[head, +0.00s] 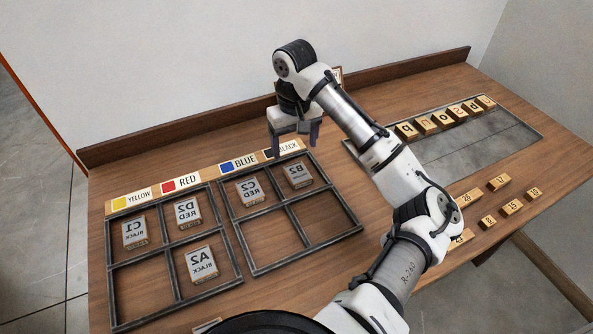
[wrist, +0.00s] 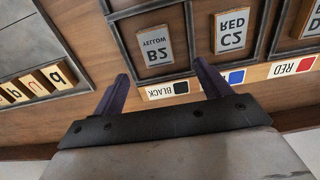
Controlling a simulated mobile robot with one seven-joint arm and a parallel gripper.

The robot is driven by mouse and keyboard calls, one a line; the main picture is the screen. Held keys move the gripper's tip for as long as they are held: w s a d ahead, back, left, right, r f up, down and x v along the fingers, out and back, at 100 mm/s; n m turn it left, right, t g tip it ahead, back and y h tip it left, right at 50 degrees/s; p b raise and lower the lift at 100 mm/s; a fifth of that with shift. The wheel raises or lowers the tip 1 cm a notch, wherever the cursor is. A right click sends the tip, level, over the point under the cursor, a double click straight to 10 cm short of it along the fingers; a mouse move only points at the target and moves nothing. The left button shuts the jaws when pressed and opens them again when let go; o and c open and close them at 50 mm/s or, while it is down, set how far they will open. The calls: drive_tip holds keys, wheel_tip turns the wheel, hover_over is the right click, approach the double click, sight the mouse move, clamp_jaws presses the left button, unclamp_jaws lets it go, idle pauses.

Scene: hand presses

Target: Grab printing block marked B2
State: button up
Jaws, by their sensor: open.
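The printing block marked B2 (head: 297,173) lies in the top right compartment of the right tray (head: 244,234), its lettering mirrored, with small text below the mark. In the wrist view the B2 block (wrist: 156,45) appears upside down, just beyond the fingertips and roughly between them in width. My gripper (head: 295,146) is over the back edge of the right tray, behind the B2 block and apart from it. In the wrist view my gripper (wrist: 160,72) has its two dark fingers spread with nothing between them. Its height above the table is hard to tell.
Block C2 (head: 249,191) lies left of B2, across a divider. The left tray (head: 112,285) holds C1 (head: 134,232), D2 (head: 187,211) and A2 (head: 201,263). Colour labels (head: 181,184) line the back. A letter tray (head: 472,150) and small number blocks (head: 500,181) are at right.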

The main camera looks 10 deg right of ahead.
hover_over(298, 172)
drive_tip(key=f, duration=0.4)
drive_tip(key=shift+a+f+p, duration=0.2)
drive_tip(key=shift+a+p, duration=0.1)
drive_tip(key=shift+a, duration=0.05)
drive_tip(key=shift+d+f+p, duration=0.15)
drive_tip(key=shift+f+p, duration=0.35)
drive_tip(key=shift+f, duration=0.85)
drive_tip(key=shift+d+f+p, duration=0.15)
drive_tip(key=shift+f+p, duration=0.3)
drive_tip(key=shift+f, duration=0.85)
drive_tip(key=c, duration=1.1)
